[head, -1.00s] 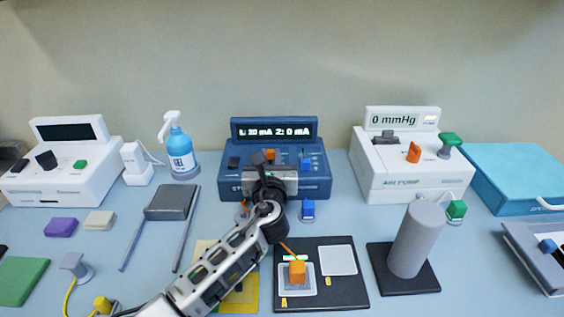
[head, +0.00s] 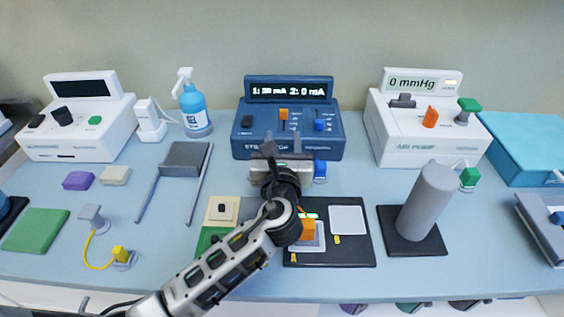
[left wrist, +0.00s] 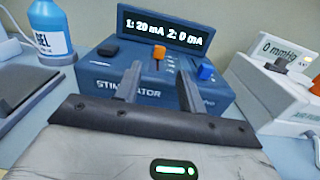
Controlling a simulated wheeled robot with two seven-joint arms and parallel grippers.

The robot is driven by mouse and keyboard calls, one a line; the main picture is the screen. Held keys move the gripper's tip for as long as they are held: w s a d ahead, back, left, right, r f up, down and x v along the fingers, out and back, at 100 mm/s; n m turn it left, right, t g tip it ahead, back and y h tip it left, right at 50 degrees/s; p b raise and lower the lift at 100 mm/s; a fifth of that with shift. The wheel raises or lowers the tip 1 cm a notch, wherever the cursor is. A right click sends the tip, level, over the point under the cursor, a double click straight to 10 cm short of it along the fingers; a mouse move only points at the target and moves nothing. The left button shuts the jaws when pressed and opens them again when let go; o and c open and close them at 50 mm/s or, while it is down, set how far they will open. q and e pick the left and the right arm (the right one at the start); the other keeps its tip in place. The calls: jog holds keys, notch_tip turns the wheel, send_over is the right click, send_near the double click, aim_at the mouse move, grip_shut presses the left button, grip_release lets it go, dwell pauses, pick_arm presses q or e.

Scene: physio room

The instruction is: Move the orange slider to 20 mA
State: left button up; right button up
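The orange slider (head: 284,114) stands on the top panel of the dark blue stimulator (head: 287,145); it also shows in the left wrist view (left wrist: 159,51). The display (left wrist: 163,29) reads "1: 20 mA 2: 0 mA" in the left wrist view. A blue slider (head: 319,122) is to its right. My left gripper (head: 270,146) is in front of the stimulator, apart from the orange slider. In the left wrist view its two fingers (left wrist: 159,80) are spread with nothing between them, and the slider shows beyond the tips. My right gripper is not in view.
The white air pump (head: 415,135) stands right of the stimulator. The gel bottle (head: 194,112) stands to its left. A black tray (head: 355,249) with an orange block (head: 308,230) lies beside my left arm. A grey cylinder (head: 427,200) stands at right.

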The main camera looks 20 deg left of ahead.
pick_arm(q)
jog(key=v, duration=0.7)
jog(key=shift+s+r, duration=0.1)
